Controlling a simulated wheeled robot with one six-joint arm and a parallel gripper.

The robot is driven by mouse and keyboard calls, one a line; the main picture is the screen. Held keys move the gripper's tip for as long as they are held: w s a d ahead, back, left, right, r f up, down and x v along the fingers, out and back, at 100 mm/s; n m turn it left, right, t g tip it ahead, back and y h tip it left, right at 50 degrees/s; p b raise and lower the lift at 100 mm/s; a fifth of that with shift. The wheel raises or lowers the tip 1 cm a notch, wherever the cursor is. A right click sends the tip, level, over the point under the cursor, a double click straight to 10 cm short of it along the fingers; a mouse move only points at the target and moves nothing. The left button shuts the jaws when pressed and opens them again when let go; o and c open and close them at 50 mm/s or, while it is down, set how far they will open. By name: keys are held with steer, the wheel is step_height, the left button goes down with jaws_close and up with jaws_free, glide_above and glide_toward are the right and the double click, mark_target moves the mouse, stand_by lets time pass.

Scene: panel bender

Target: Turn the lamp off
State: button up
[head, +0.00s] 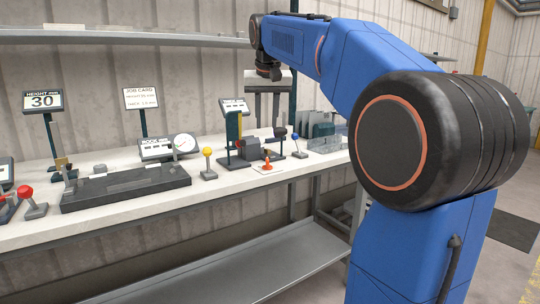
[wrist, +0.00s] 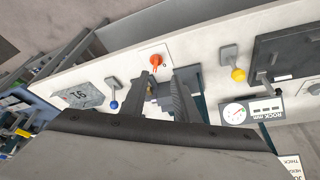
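No part in view is clearly marked as the lamp, and I cannot tell whether any light is on. A small orange-red knob-like piece (head: 267,164) sits on a pale plate at the bench's front edge. It also shows in the wrist view (wrist: 156,61), just beyond my fingers. A pale bar-shaped head (head: 283,80) on dark posts stands behind my arm's end; I cannot tell if it is a lamp. My gripper (wrist: 165,82) shows two dark fingers with a gap between them and nothing clearly held. In the head view its fingers are not clear.
The white bench (head: 230,182) carries a yellow-ball lever (head: 207,152), a blue-ball lever (head: 295,137), a red-ball lever (head: 25,191), a dial gauge (head: 184,143) and a height display (head: 43,101). A shelf (head: 130,36) runs above. A lower grey shelf (head: 240,265) is clear.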

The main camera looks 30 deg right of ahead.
steer(key=w+d+r, duration=0.1)
steer(key=w+d, duration=0.1)
glide_toward(267, 159)
steer(key=x, duration=0.8)
steer(key=shift+w+d+f, duration=0.15)
steer(key=shift+w+f, duration=0.05)
jaws_close()
